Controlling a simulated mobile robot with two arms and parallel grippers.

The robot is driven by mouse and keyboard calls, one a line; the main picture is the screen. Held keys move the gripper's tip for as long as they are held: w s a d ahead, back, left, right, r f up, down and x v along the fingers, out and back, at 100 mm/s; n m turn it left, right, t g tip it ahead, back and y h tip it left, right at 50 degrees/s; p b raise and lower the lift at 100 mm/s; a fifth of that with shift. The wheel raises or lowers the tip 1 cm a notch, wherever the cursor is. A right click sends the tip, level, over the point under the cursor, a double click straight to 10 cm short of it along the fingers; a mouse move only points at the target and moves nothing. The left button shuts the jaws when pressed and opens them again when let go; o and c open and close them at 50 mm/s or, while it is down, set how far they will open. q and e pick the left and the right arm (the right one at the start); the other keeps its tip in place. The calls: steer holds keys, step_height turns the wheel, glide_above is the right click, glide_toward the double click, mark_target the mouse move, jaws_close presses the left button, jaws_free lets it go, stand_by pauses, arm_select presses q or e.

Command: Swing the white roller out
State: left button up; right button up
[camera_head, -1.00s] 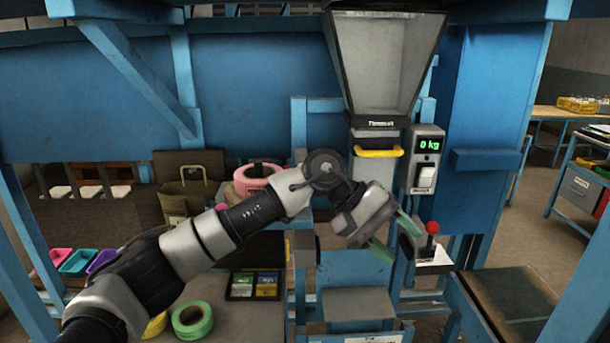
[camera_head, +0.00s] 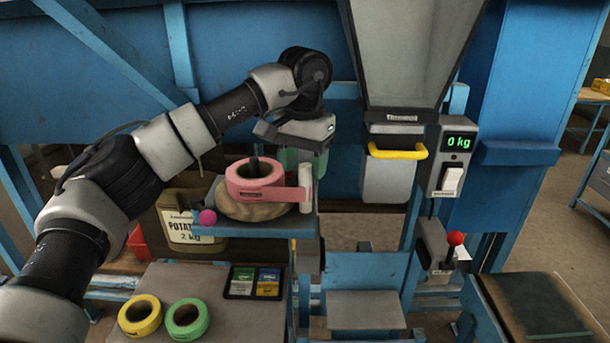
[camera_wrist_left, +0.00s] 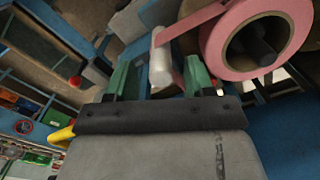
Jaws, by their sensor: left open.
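The white roller (camera_head: 305,188) stands upright at the right end of a blue shelf, beside the pink tape reel (camera_head: 255,180). A strip of pink tape runs from the reel to the roller. My left gripper (camera_head: 304,162) is open and empty with its green fingers pointing down, close above the roller; its fingers are partly hidden in the head view. In the left wrist view the roller (camera_wrist_left: 161,62) appears between the two green fingers (camera_wrist_left: 160,76), and I see no clear contact. My right gripper is not in view.
A pink ball (camera_head: 208,217) is at the shelf's left end. A hopper with a yellow handle (camera_head: 398,152) and a scale display (camera_head: 457,143) stand to the right, above a red-knobbed lever (camera_head: 455,239). Yellow (camera_head: 140,315) and green (camera_head: 188,319) tape rolls lie on a lower table.

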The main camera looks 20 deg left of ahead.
mark_target(306, 180)
arm_select(q)
steer(key=f, duration=0.2)
steer(key=w+f, duration=0.1)
steer(key=shift+f+p, duration=0.35)
steer(key=shift+p, duration=0.05)
steer(key=shift+s+f, duration=0.15)
steer(key=shift+s, duration=0.15)
steer(key=shift+f, duration=0.1)
steer(key=shift+c, duration=2.1)
steer(key=c, duration=0.4)
jaws_close()
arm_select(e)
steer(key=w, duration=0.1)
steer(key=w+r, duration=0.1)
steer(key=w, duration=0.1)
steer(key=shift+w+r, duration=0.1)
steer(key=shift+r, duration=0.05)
